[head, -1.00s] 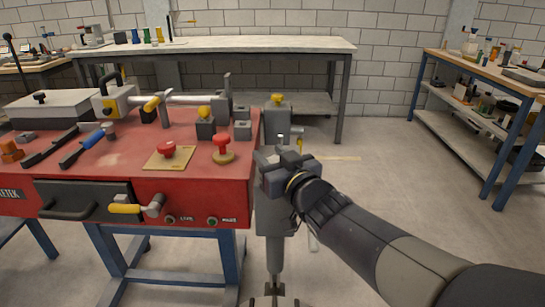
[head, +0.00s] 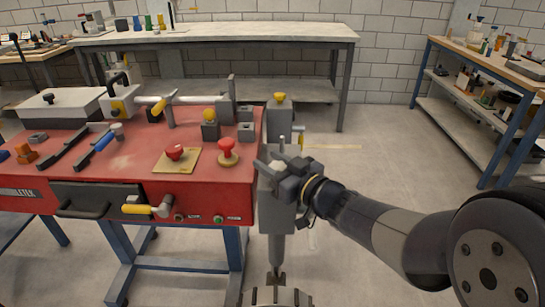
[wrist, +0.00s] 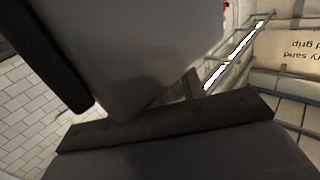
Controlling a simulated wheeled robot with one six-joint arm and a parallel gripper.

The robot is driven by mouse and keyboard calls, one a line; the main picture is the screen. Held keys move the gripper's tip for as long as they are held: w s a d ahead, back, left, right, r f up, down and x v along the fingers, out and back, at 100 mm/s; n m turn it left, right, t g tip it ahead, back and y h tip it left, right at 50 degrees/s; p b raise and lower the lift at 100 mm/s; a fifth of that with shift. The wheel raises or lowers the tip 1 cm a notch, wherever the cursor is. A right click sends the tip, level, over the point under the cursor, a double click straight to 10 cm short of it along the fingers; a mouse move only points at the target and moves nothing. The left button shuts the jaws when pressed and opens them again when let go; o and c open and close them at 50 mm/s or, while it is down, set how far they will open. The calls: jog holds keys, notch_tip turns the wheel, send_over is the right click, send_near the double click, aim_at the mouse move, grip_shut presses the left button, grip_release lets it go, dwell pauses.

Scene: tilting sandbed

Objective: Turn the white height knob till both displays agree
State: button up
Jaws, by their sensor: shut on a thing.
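My gripper (head: 276,167) is at the right end of the red bench, beside the upper part of a grey upright column (head: 278,222). It is shut on a small pale knob (head: 278,163), which shows only partly between the fingers. In the wrist view, large grey surfaces and a dark bar fill most of the picture close up, and the knob cannot be made out there. No reading on either display can be seen in these views.
The red bench (head: 130,165) carries a red mushroom knob (head: 228,148), a second red knob (head: 175,152) and several tools. A yellow-handled lever (head: 138,209) sticks out of its front. A shelf table (head: 500,75) stands far right.

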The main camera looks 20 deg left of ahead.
dwell(0.4)
jog(key=o, duration=1)
jog(key=shift+p+v, duration=0.75)
jog(key=shift+v, duration=4.65)
jog(key=shift+w, duration=0.1)
jog(key=b+x, duration=0.1)
jog(key=x, duration=0.9)
jog(key=shift+w+a+b, duration=0.1)
jog(key=shift+a+b, duration=0.3)
jog(key=shift+r, duration=0.1)
